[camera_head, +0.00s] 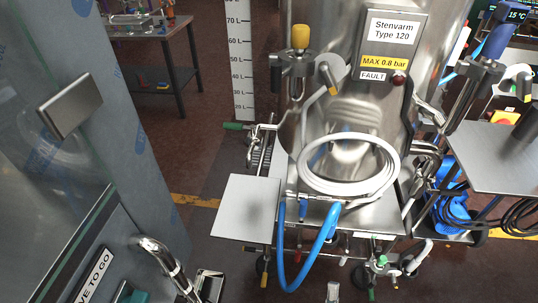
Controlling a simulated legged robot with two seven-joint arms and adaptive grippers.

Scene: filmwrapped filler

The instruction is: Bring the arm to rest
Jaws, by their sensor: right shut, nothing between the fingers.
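A small pale tip at the bottom edge, right of the blue hose's low loop, looks like part of my right gripper (333,292), though little of it shows. It is shut, and I see nothing held in it. It appears below the steel tank (340,110) and apart from the side shelf. I cannot make out my right arm. My left gripper and left arm do not show.
A white hose coil (349,138) hangs at the tank's front; a blue hose (283,250) loops below. Flat metal shelves stand left (247,208) and right (495,155). A film-wrapped panel (130,130) fills the left. Dark floor lies behind it.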

